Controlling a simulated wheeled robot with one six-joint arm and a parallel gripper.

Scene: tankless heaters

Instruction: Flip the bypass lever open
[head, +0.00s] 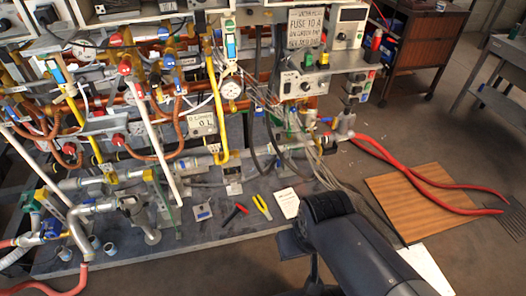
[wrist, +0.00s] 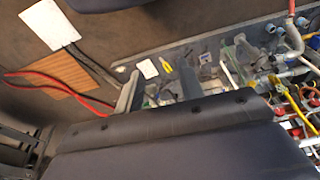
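Many pipes and valves crowd the heater rig at left and centre in the head view. Its handles include a blue one (head: 231,46), red round ones (head: 124,65) and a long yellow one (head: 215,95). I cannot tell which is the bypass lever, or whether it is open. My gripper (wrist: 158,92) has two grey fingers spread apart with nothing held between them in the wrist view. My dark arm (head: 350,240) is at lower right in the head view, apart from the rig. Part of the rig also shows at the right of the wrist view (wrist: 290,95).
Yellow-handled pliers (head: 262,207), a red-and-black tool (head: 235,214) and a white sheet (head: 287,203) lie on the grey base plate (head: 200,240). Red hoses (head: 420,188) cross a brown board (head: 415,205) on the floor. A control box (head: 305,84) stands above. Open floor lies right.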

